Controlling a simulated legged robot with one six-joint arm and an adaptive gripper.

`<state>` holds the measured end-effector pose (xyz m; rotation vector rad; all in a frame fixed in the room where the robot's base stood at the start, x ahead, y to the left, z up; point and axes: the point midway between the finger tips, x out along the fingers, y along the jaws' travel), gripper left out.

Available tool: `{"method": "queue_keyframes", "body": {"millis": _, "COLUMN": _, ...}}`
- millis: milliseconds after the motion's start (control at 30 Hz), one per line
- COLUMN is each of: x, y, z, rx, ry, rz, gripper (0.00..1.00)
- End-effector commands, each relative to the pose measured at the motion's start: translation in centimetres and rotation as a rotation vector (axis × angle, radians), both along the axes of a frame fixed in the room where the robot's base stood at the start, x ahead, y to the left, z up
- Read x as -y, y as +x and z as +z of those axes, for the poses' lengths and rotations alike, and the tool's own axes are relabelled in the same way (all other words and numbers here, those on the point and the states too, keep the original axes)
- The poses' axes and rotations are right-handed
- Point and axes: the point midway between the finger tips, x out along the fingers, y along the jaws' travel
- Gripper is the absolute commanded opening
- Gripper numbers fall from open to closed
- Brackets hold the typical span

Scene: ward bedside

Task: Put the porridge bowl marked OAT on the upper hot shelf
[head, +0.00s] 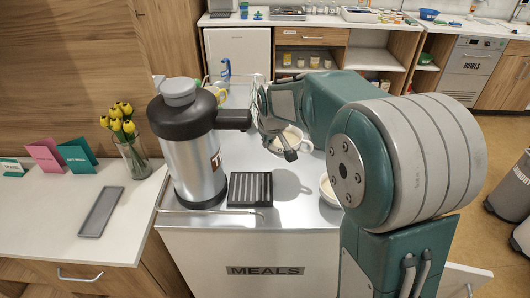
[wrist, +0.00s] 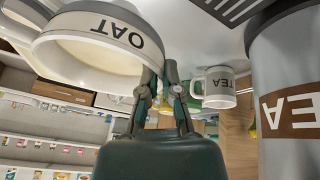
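The porridge bowl (wrist: 100,30) shows OAT upside down on its pale outer band in the wrist view. My gripper (head: 278,130) is at the bowl's left side. In the wrist view its two fingertips (wrist: 161,70) are close together at the bowl's edge, one overlapping the bowl. I cannot make out a marked hot shelf.
A large TEA urn (head: 195,145) stands left of the bowl, beside a dark drip grille (head: 250,189). A TEA mug (wrist: 218,88) is near my fingers. Another white bowl (head: 328,190) is at the cart's right edge. Flowers (head: 125,130) stand on the left counter.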

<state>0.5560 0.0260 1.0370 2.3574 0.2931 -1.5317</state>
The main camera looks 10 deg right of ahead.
Motion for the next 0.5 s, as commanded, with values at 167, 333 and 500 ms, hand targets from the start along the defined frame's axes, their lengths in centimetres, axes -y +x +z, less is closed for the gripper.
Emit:
{"method": "queue_keyframes", "body": {"millis": 167, "x": -0.2, "y": 2.3, "z": -2.7, "rx": 0.0, "ry": 0.0, "rz": 0.001, "gripper": 0.0}}
{"method": "queue_keyframes", "body": {"millis": 333, "x": -0.2, "y": 3.1, "z": -3.7, "rx": 0.003, "ry": 0.0, "rz": 0.0, "gripper": 0.0}}
{"method": "queue_keyframes", "body": {"millis": 500, "x": -0.2, "y": 3.6, "z": -5.6, "rx": 0.0, "ry": 0.0, "rz": 0.0, "gripper": 0.0}}
